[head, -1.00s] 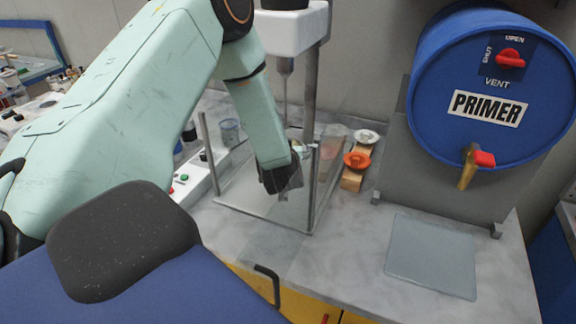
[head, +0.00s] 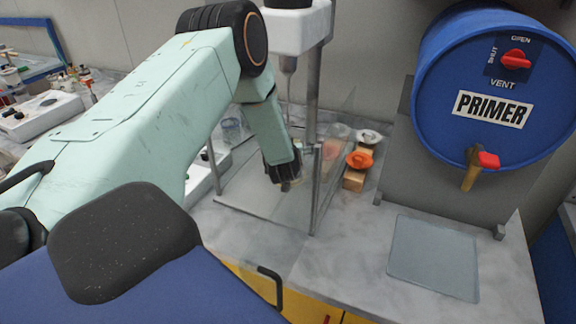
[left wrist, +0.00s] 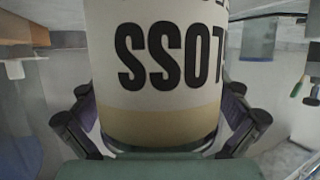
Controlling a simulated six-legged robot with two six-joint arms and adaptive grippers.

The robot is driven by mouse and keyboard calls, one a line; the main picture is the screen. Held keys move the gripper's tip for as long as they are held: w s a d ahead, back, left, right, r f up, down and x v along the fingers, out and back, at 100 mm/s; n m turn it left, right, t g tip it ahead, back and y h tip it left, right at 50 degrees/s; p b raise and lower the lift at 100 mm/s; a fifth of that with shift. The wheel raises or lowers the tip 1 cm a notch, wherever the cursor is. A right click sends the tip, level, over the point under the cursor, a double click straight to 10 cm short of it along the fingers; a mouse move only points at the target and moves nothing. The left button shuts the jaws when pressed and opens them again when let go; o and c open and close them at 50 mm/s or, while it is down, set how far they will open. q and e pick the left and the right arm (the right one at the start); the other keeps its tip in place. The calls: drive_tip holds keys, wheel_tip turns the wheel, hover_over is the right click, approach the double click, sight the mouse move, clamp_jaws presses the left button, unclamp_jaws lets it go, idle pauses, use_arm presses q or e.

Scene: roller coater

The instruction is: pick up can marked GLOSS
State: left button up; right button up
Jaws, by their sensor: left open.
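The GLOSS can (left wrist: 155,70) fills the middle of the left wrist view, white above a tan band. My left gripper (head: 285,178) is open, with one dark finger on each side of the can. I cannot tell whether the fingers touch it. In the head view the gripper is low inside the clear-walled enclosure under the mixer, and it hides most of the can. My right gripper is not in view.
The mixer (head: 296,28) with its thin shaft stands above the enclosure's clear panels and metal post (head: 316,188). An orange dish (head: 359,161) on a wooden block is right of it. A blue PRIMER drum (head: 493,85) stands farther right. A grey mat (head: 433,258) lies on the counter.

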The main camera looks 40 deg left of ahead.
use_arm(q)
drive_tip(key=shift+s+d+r, duration=0.15)
drive_tip(key=shift+d+r, duration=0.05)
drive_tip(key=shift+r, duration=0.05)
drive_tip(key=shift+c, duration=0.3)
drive_tip(key=shift+w+a+f, duration=0.2)
drive_tip(key=shift+w+f, duration=0.1)
drive_tip(key=c, duration=0.6)
drive_tip(key=shift+s+d+r, duration=0.15)
drive_tip(key=shift+s+r, duration=0.05)
drive_tip(key=shift+s, duration=0.05)
drive_tip(key=c, duration=0.5)
drive_tip(key=shift+w, duration=0.15)
drive_tip(key=c, duration=0.6)
